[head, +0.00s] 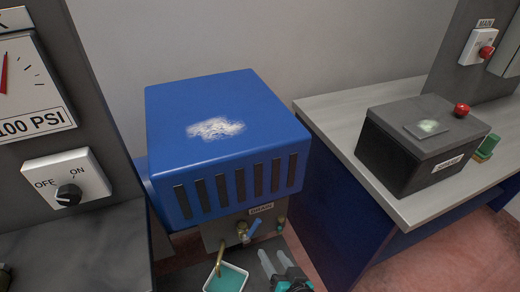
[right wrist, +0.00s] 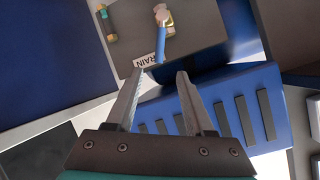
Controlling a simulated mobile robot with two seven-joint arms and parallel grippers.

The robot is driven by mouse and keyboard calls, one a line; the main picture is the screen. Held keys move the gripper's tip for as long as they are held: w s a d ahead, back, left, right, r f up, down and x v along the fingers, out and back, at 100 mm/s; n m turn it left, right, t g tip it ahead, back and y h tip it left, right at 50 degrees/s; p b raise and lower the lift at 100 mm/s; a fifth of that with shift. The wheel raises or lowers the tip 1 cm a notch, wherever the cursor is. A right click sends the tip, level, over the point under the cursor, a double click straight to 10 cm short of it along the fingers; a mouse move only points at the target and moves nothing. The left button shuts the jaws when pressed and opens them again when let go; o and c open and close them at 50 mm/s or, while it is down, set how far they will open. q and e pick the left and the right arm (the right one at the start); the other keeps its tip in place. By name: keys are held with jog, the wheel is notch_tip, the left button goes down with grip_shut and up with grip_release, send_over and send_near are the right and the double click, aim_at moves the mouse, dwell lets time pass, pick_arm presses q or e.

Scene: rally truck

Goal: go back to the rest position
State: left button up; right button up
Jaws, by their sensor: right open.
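My right gripper (head: 273,257) is low in the head view, in front of the blue machine (head: 227,130). In the right wrist view its two fingers (right wrist: 160,76) are spread, with nothing held between them. A valve with a blue lever (head: 256,227) sits under the drain label (head: 261,209). The lever also shows in the right wrist view (right wrist: 161,42), beyond the fingertips and apart from them as far as I can tell. My left gripper is out of view.
A white container with teal contents (head: 227,279) stands below a brass spout (head: 220,257). An OFF/ON knob panel (head: 67,178) is at left. A dark box with a red button (head: 420,145) stands on the right bench (head: 340,108).

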jog(key=shift+f, duration=0.1)
jog(key=s+d+f+n+g+h+b, duration=0.1)
jog(key=s+f+g, duration=0.15)
jog(key=f, duration=0.45)
jog(key=s+d+f+g, duration=0.1)
jog(key=s+d+f, duration=0.1)
jog(key=s+f, duration=0.35)
jog(key=s+d+f+n+g+h+b, duration=0.1)
jog(key=s+d+f+g, duration=0.3)
jog(key=s+f, duration=0.5)
jog(key=s+d+f+n+g+h+b, duration=0.1)
jog(key=s+d+f+g, duration=0.3)
jog(key=s+f, duration=0.6)
jog(key=s+d+n+b, duration=0.1)
jog(key=s, duration=0.4)
jog(key=shift+s+n+h, duration=0.15)
jog(key=shift+n+h, duration=0.15)
dwell(4.0)
